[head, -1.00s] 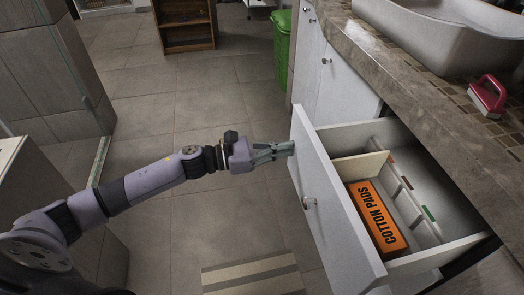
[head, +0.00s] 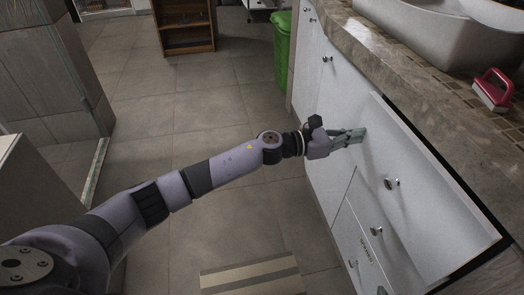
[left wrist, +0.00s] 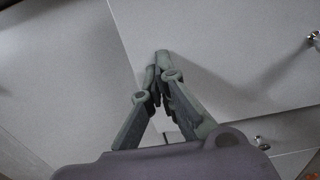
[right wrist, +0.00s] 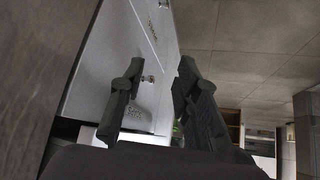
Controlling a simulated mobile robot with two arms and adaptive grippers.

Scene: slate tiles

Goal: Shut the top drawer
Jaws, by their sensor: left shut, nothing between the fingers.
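In the left wrist view the shut fingertips (left wrist: 160,58) lie against or just before the white front (left wrist: 230,45). My right gripper (right wrist: 157,65) shows in the right wrist view, open and empty, with cabinet fronts (right wrist: 100,75) beyond it.
The stone counter (head: 370,50) carries a sink (head: 430,35) and a red-handled brush (head: 493,90). Lower drawers (head: 350,225) are below. A green bin (head: 282,45) stands at the cabinet's far end. A striped mat (head: 250,275) lies on the open tiled floor.

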